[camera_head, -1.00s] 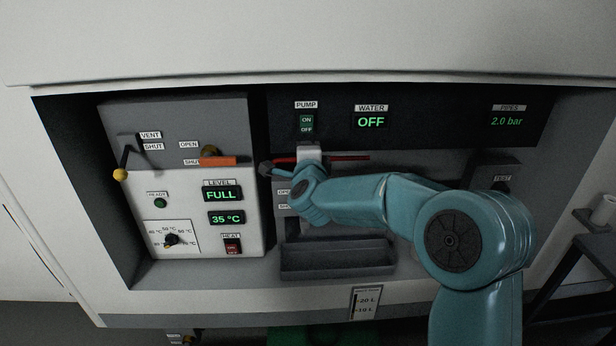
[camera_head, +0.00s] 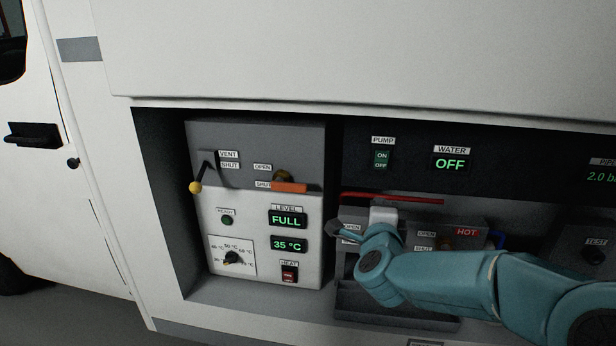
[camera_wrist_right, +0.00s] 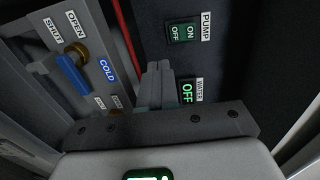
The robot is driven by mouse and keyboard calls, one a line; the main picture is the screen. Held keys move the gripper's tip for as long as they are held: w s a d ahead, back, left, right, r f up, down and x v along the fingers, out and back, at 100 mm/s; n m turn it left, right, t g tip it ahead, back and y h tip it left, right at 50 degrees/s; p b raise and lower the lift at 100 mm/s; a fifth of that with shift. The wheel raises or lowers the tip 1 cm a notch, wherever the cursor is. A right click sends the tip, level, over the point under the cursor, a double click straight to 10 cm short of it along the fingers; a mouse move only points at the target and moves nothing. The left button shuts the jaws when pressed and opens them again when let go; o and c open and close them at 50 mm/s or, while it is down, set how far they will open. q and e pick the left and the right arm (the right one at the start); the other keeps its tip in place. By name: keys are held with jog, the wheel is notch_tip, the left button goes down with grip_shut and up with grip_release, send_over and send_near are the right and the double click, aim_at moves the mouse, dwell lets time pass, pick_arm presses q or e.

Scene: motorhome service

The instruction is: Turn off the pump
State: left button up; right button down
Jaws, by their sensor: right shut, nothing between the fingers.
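The pump switch (camera_head: 382,159) is a small green rocker under a PUMP label, marked ON above OFF. I cannot tell which side is pressed. It also shows in the right wrist view (camera_wrist_right: 184,33). The WATER display (camera_head: 450,163) beside it reads OFF in green. My right gripper (camera_head: 336,229) is shut and empty. It points left, below the switch and the red bar, and apart from the switch. In the right wrist view its closed fingers (camera_wrist_right: 157,72) stand left of the switch and display. My left gripper is not in view.
A red bar (camera_head: 410,199) runs below the switch. The blue COLD lever (camera_wrist_right: 72,75) is close to my fingers in the wrist view. The orange lever (camera_head: 289,188), yellow-knobbed lever (camera_head: 195,187) and HEAT switch (camera_head: 289,274) are on the left panel.

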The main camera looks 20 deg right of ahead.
jog(key=s+a+f+n+g+y+p, duration=0.2)
jog(key=a+f+n, duration=0.15)
jog(key=f, duration=0.65)
jog(key=s+a+f+n+g+y+p, duration=0.15)
jog(key=a+f, duration=0.25)
jog(key=f, duration=0.5)
jog(key=s+a+f+n+g+y+p, duration=0.1)
jog(key=s+a+f+n+g+y, duration=0.15)
jog(key=f, duration=0.75)
jog(key=s+a+f+n+g+y, duration=0.2)
jog(key=s+a+f+n, duration=0.1)
jog(key=s, duration=0.4)
jog(key=s+a+f+n+g+y+p, duration=0.1)
jog(key=s+a+f+n+g+y, duration=0.1)
jog(key=s+a+n, duration=0.4)
jog(key=s+a+f+n+g+y, duration=0.2)
jog(key=s+a+f+n+g, duration=0.2)
jog(key=s, duration=0.6)
jog(key=shift+a+f+n+y, duration=0.4)
jog(key=shift+a+f+n, duration=0.15)
jog(key=shift+f+n, duration=0.35)
jog(key=shift+s, duration=0.1)
